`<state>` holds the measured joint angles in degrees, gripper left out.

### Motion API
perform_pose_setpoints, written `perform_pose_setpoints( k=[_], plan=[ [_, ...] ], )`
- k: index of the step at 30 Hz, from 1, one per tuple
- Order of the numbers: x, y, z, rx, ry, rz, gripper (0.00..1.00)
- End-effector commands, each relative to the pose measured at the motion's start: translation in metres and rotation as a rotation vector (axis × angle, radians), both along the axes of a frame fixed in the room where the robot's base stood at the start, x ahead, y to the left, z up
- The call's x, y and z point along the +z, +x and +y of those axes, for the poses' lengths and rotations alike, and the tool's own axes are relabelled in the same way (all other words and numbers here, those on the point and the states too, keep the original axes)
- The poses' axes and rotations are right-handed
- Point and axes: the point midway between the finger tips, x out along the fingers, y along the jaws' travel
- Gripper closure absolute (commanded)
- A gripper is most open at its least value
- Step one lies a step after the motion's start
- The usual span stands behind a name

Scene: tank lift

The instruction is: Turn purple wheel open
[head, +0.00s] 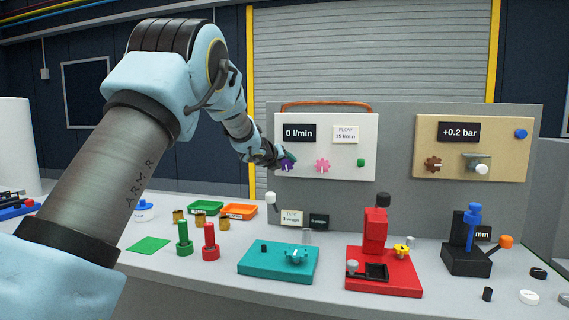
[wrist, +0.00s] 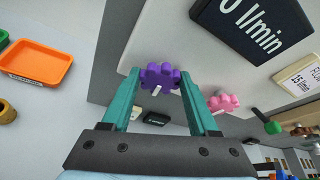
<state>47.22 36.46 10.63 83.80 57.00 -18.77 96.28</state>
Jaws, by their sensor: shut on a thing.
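The purple wheel (head: 287,166) is on the left of a white panel (head: 372,134) on the grey back wall. It also shows in the wrist view (wrist: 160,77), lobed, with a white mark pointing down and slightly left. My gripper (head: 279,161) is at the purple wheel. In the wrist view its two teal fingers (wrist: 160,88) stand on either side of the wheel, shut on it. A dark display (head: 300,132) above the wheel reads 0 l/min. A label (head: 345,134) beside it reads FLOW 15 l/min.
A pink wheel (head: 322,165) sits close to the right of the purple one, and a green knob (head: 361,163) is further right. A second panel (head: 472,149) reads +0.2 bar. Below, the bench (head: 215,263) carries a teal block (head: 262,262), red device (head: 376,235) and trays.

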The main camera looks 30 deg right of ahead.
Motion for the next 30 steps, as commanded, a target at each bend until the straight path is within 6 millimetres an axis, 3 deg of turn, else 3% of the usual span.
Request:
perform_pose_setpoints(
  k=[30],
  plan=[
    [-0.015,0.005,0.006,0.001,-0.699,0.65,0.95]
  ],
)
